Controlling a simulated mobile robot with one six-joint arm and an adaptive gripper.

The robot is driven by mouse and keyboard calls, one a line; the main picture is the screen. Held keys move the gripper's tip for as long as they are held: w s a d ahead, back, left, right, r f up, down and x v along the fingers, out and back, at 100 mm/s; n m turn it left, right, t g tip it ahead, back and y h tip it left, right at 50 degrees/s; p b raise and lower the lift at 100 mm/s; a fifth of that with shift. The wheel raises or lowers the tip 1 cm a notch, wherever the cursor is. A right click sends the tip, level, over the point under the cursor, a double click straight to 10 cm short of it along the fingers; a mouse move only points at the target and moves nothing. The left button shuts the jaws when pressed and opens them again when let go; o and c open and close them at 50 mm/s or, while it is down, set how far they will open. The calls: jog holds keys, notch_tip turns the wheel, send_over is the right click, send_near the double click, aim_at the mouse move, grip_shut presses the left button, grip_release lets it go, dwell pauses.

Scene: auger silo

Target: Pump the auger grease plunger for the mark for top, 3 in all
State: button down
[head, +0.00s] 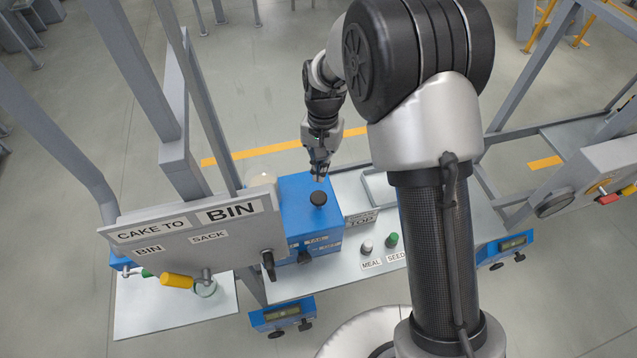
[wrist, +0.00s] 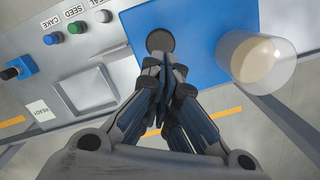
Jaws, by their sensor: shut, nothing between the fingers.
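The black round plunger knob (head: 318,198) stands on top of the blue box (head: 298,196). In the wrist view the knob (wrist: 160,41) is just beyond my fingertips. My gripper (head: 319,177) is shut and empty, pointing down over the box, close to the knob. In the wrist view the closed fingertips (wrist: 165,64) appear beside the knob's near edge; I cannot tell whether they touch it. A plate reading TOP (head: 361,222) stands right of the box. The plunger's shaft is hidden under the knob.
A clear cup with pale contents (wrist: 256,59) stands by the blue box. A sign panel (head: 200,240) reading CAKE TO BIN stands left. The bench holds a grey knob (head: 366,247) labelled MEAL and a green one (head: 391,240) labelled SEED. Grey frame posts rise behind the sign.

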aim_at(319, 195)
jog(key=shift+s, duration=0.15)
jog(key=shift+f, duration=0.1)
jog(key=f+b, duration=0.1)
jog(key=f, duration=0.1)
jog(key=f+b, duration=0.4)
jog(key=shift+s+f, duration=0.3)
jog(key=shift+f, duration=0.1)
